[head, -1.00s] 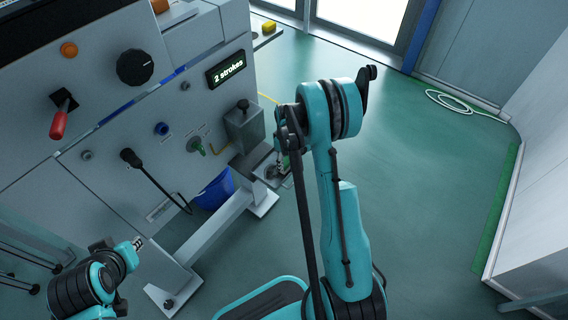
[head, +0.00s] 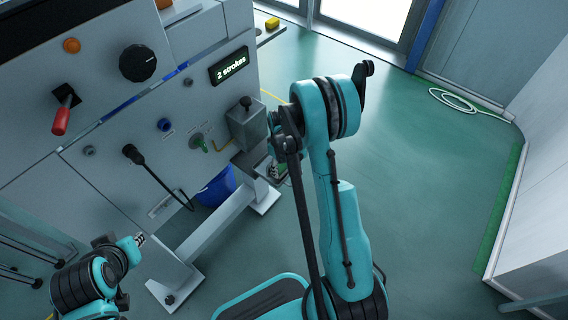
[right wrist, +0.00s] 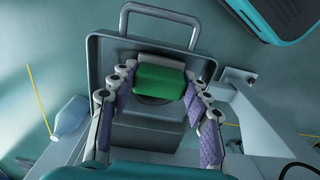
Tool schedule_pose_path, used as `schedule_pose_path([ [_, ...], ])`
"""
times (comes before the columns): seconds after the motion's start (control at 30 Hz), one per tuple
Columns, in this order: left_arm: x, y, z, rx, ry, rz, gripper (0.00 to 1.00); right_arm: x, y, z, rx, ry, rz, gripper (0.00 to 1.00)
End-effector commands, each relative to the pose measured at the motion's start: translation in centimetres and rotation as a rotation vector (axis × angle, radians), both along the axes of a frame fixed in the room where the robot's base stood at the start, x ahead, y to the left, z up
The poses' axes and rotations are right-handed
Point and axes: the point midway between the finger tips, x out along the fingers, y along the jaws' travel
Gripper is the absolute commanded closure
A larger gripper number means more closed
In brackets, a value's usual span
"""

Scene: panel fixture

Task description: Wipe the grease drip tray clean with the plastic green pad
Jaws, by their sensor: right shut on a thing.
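The green pad (right wrist: 160,82) is a bright block between the fingers of my right gripper (right wrist: 160,98) in the right wrist view. The gripper is shut on it. The grease drip tray (right wrist: 101,50) is a grey, raised-rim tray with a looped handle at its far end. The pad is over the tray; I cannot tell whether it touches the floor of the tray. A dark patch shows just below the pad. In the head view, my right arm partly hides this area. My left gripper (head: 139,240) is at lower left, too small to read its jaws.
A grey machine panel (head: 110,110) with knobs and a "2 strokes" display (head: 229,66) fills the left. A blue bucket (head: 217,187) stands beneath it, behind a metal leg (head: 215,225). A pale bottle (right wrist: 72,117) is left of the tray. Open floor lies right.

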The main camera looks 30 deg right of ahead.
Motion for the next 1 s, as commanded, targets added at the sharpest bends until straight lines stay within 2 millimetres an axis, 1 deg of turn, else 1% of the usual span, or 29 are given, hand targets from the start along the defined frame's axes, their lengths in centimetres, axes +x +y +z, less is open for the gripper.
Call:
schedule_pose_path([
  [0.17,0.0,0.0,0.0,0.0,0.0,0.0,0.83,-0.2,0.5,0.0,0.002,0.001,0.002,0.76],
  [0.4,0.0,0.0,0.0,0.0,0.0,0.0,0.83,-0.8,1.9,0.1,0.002,0.001,0.002,0.76],
  [0.57,0.0,0.0,0.0,0.0,0.0,0.0,0.83,-1.0,2.4,0.2,0.003,0.001,0.002,0.76],
  [0.73,0.0,0.0,0.0,0.0,0.0,0.0,0.83,-0.8,1.9,0.1,0.004,0.002,0.0,0.76],
  [1.0,0.0,0.0,0.0,0.0,0.0,0.0,0.83,-0.1,0.2,-0.1,0.002,0.001,0.0,0.76],
])
